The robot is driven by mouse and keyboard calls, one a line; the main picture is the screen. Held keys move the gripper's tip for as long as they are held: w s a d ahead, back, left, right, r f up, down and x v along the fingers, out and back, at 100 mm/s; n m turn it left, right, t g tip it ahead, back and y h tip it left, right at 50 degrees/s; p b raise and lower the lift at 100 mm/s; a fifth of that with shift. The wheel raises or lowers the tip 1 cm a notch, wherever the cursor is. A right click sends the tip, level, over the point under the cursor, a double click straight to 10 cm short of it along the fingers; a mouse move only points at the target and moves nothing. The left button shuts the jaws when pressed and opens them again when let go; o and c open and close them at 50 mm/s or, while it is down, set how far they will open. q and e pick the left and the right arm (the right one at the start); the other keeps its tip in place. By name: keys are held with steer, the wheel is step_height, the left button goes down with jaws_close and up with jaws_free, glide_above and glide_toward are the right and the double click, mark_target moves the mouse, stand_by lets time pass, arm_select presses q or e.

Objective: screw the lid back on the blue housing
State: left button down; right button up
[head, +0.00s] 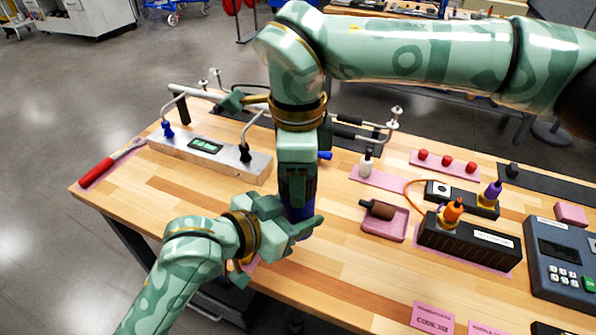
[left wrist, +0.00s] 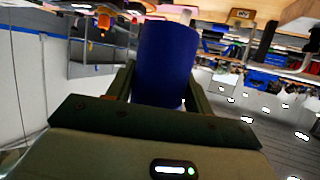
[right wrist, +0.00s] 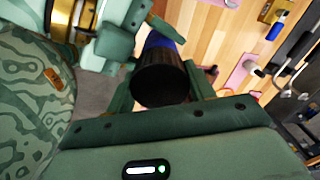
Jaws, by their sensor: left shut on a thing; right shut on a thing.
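The blue housing (head: 298,213) is a dark blue cylinder above the table's front edge. It also shows in the left wrist view (left wrist: 167,65), between the fingers of my left gripper (head: 302,228), which is shut on it from the lower left. My right gripper (head: 298,190) points down from above and is shut on the black ribbed lid (right wrist: 160,82). In the right wrist view, the lid sits at the end of the blue housing (right wrist: 158,42), in line with it. Whether its thread is engaged cannot be told. The lid is mostly hidden in the head view.
Right are a pink tray with a brown cylinder (head: 382,210), a black block with an orange plug (head: 470,243) and a keypad device (head: 565,262).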

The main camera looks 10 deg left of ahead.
steer(key=o, duration=1.1)
steer(key=shift+c, duration=0.2)
steer(key=shift+r, duration=0.1)
steer(key=shift+r, duration=2.2)
